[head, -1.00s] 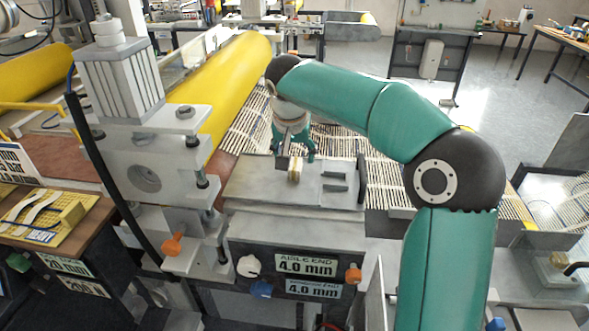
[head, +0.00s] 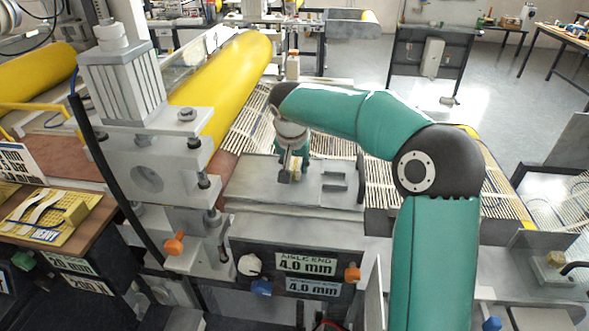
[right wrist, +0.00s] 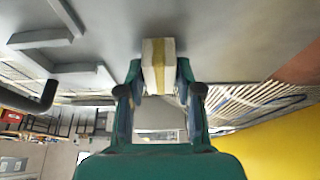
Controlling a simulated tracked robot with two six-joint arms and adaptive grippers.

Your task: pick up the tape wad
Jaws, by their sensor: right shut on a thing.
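The tape wad (head: 297,166) is a small block, pale with a tan-yellow band. It is at the grey metal plate (head: 252,188) on top of the machine; I cannot tell whether it touches the plate. My right gripper (head: 293,172) reaches down from above and is shut on it, partly hiding it in the head view. In the right wrist view the wad (right wrist: 158,62) sits between the two fingertips (right wrist: 160,82), against the grey surface behind. My left gripper is not in view.
A raised grey bracket (head: 335,181) stands on the plate right of the wad. A tall clamp column (head: 150,150) stands close on the left. A yellow roller (head: 225,85) and slatted mesh (head: 395,185) lie behind. A sample board (head: 45,217) is at far left.

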